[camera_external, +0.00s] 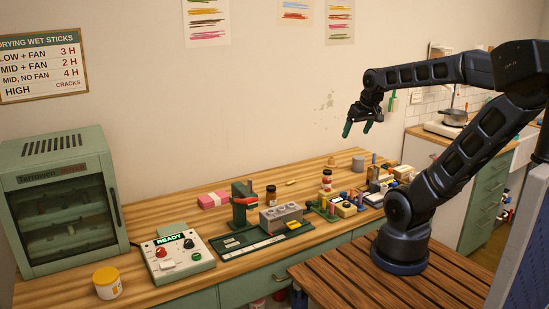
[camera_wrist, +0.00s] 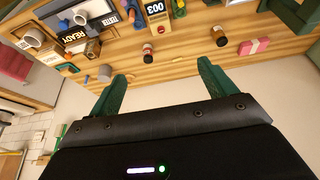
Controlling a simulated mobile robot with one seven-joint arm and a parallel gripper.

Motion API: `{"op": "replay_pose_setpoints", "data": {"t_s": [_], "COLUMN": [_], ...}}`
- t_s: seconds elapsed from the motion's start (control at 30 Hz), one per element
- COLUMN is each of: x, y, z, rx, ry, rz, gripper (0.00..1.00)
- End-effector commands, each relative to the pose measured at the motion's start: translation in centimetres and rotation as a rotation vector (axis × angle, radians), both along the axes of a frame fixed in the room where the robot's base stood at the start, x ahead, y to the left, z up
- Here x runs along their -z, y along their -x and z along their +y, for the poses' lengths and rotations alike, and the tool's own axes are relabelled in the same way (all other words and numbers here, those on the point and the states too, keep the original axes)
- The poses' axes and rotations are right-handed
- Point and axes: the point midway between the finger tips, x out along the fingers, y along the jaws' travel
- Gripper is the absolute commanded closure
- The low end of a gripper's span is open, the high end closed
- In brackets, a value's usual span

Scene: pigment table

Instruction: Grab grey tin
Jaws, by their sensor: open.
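A grey tin (camera_external: 358,163), a short plain cylinder, stands near the back edge at the right part of the wooden table. My gripper (camera_external: 358,128) hangs in the air above the back right of the table, apart from everything. Its two green fingers also show in the wrist view (camera_wrist: 160,72), spread apart with nothing between them.
A red-and-white jar (camera_external: 327,181) and a brown jar (camera_external: 270,195) stand left of the tin. A green press (camera_external: 241,205), grey block (camera_external: 281,217) and pink block (camera_external: 213,200) are further left. Small items crowd the table's right end. The wall is behind.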

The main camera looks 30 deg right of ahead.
Motion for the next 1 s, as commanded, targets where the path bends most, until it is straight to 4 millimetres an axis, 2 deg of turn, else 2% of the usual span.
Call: {"op": "replay_pose_setpoints", "data": {"t_s": [0.1,0.33,0.57,0.77,1.0], "x": [0.3,1.2,3.1,5.5,9.4], "y": [-3.1,-8.8,-14.1,-18.3,-22.6], "z": [-1.4,-4.5,-8.4,-12.6,-18.2], "rx": [0.035,0.092,0.151,0.205,0.269], "ry": [0.000,0.002,0.003,0.001,-0.001], "rz": [0.008,0.008,0.010,0.010,0.012], "gripper": [0.17,0.17,0.17,0.17,0.17]}}
